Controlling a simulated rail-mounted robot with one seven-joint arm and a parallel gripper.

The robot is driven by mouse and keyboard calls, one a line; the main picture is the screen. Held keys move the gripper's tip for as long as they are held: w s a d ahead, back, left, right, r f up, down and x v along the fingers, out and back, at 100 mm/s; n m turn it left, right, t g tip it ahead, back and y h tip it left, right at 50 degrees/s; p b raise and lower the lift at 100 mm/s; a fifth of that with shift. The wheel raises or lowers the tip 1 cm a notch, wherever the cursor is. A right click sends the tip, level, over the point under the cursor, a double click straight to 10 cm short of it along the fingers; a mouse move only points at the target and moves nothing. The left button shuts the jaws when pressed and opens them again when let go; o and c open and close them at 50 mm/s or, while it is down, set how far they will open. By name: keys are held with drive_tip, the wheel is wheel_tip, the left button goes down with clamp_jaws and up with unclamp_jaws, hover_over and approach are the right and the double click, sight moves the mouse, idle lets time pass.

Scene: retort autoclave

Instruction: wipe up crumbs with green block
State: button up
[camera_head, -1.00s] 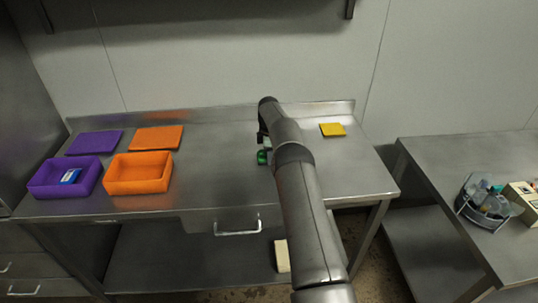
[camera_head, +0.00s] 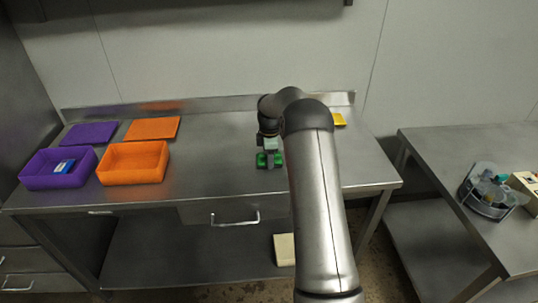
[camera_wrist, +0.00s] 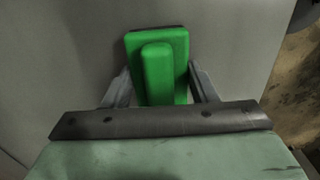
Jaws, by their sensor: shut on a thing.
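The green block (camera_wrist: 180,52) has a flat base with a raised rounded grip along its middle. My gripper (camera_wrist: 160,78) is shut on that grip, one finger on each side, in the wrist view. In the head view my gripper (camera_head: 269,152) hangs over the front middle of the steel table (camera_head: 215,160), and green ends of the block (camera_head: 262,161) show beside it. The block is low over the table; I cannot tell if it touches. I cannot make out any crumbs in either view.
An open purple box (camera_head: 40,180) with a blue item (camera_head: 64,166) and an open orange box (camera_head: 133,176) stand left. Purple (camera_head: 90,134) and orange (camera_head: 152,128) flat pieces lie behind. A yellow piece (camera_head: 339,119) is partly behind my arm. Mid-left table is clear.

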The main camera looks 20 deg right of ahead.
drive_tip(key=s, duration=0.1)
drive_tip(key=s+a+b, duration=0.1)
drive_tip(key=s, duration=0.1)
drive_tip(key=shift+f, duration=0.15)
wheel_tip(320, 180, up, 8)
drive_tip(key=p, duration=0.4)
drive_tip(key=shift+r, duration=0.2)
idle(0.5)
